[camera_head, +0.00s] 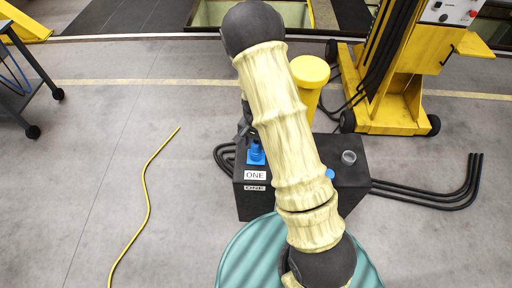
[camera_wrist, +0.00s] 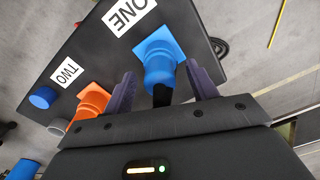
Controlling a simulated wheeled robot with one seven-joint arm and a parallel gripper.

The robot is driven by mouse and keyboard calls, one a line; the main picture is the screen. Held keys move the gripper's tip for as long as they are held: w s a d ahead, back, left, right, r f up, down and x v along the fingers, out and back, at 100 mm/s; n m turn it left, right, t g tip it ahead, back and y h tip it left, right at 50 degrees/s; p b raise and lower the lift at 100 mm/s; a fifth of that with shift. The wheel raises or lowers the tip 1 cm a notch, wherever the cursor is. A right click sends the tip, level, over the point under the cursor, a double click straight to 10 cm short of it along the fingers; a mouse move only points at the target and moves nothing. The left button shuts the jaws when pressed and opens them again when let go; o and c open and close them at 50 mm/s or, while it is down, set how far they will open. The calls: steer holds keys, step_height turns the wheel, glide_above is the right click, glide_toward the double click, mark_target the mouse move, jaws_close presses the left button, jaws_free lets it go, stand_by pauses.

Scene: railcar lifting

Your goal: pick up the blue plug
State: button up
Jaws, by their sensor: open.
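The blue plug (camera_wrist: 161,58) with a square flange sits on the black box (camera_wrist: 95,45), beside the label ONE. In the head view the blue plug (camera_head: 256,154) shows near the left end of the black box (camera_head: 352,182). My gripper (camera_wrist: 160,69) is open, its two dark fingers on either side of the plug's round end. I cannot tell whether the fingers touch it. In the head view my gripper is mostly hidden by my arm.
An orange plug (camera_wrist: 91,103) sits close beside the left finger, by the label TWO. A blue round cap (camera_wrist: 43,97) is farther left. Black hoses (camera_head: 440,188) lie right of the box. A yellow lifting machine (camera_head: 400,90) stands behind. A yellow cable (camera_head: 148,195) lies on the floor.

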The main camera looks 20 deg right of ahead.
steer(key=c, duration=1.1)
steer(key=shift+c, duration=0.2)
steer(key=shift+r, duration=0.1)
step_height(320, 180, up, 10)
steer(key=shift+f+b, duration=0.1)
steer(key=shift+b, duration=0.95)
